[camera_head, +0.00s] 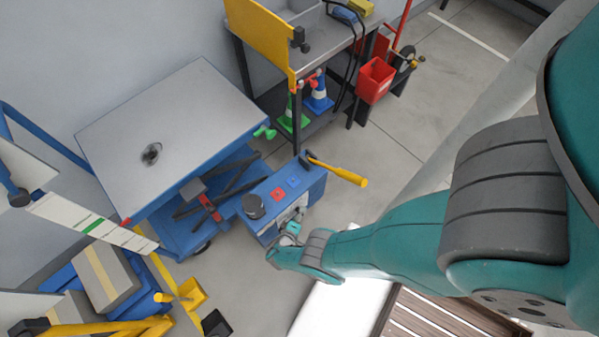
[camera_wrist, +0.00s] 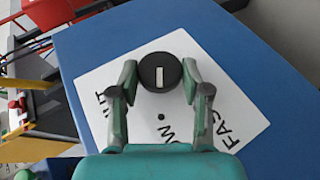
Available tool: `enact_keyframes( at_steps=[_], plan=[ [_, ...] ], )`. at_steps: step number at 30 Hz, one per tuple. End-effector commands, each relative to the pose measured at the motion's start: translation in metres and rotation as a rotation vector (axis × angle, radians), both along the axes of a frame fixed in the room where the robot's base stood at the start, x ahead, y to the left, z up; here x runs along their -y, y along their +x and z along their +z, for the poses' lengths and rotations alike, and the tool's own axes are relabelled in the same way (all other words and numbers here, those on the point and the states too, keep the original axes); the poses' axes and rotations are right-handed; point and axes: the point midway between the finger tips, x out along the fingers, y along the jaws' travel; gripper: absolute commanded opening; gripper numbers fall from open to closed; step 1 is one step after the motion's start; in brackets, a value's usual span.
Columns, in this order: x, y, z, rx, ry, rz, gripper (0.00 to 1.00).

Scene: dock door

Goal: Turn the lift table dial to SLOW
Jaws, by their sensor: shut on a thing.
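The dial is a round black knob (camera_wrist: 159,72) with a white bar. It sits on a white label plate (camera_wrist: 100,80) on a blue panel. The bar stands upright in the wrist view, in line with a black dot below the knob. Below the dot is a partly hidden word ending in "OW"; "FAST" reads at right and a word ending in "IT" at left. My gripper (camera_wrist: 161,80) is shut on the knob, one finger on each side. In the head view my gripper (camera_head: 289,232) is at the front of the blue control box (camera_head: 318,187), hiding the dial.
The lift table (camera_head: 190,105) with a grey top stands left of the box. A yellow-handled hammer (camera_head: 337,171) and a black cylinder (camera_head: 253,206) are on the box. A workbench (camera_head: 325,50) stands behind, with a red bin (camera_head: 376,80). Open floor lies right of the box.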

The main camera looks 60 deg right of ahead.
Motion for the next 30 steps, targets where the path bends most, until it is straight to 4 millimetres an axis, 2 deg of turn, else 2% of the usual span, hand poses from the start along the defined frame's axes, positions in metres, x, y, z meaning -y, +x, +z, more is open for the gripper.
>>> enact_keyframes(
  at_steps=[1, 9, 10, 12, 13, 23, 30],
  plan=[
    [-0.0005, -0.0050, -0.0028, -0.006, 0.006, 0.000, 0.12],
    [-0.0004, -0.0046, -0.0025, -0.006, 0.005, -0.001, 0.12],
    [-0.0004, -0.0046, -0.0025, -0.006, 0.005, -0.001, 0.50],
    [-0.0003, -0.0043, -0.0023, -0.005, 0.004, 0.000, 0.67],
    [-0.0002, -0.0039, -0.0021, -0.005, 0.004, 0.000, 0.71],
    [-0.0004, -0.0009, -0.0003, -0.001, 0.000, 0.000, 0.71],
    [-0.0080, -0.0013, 0.0033, 0.003, -0.002, 0.003, 0.71]
  ],
)
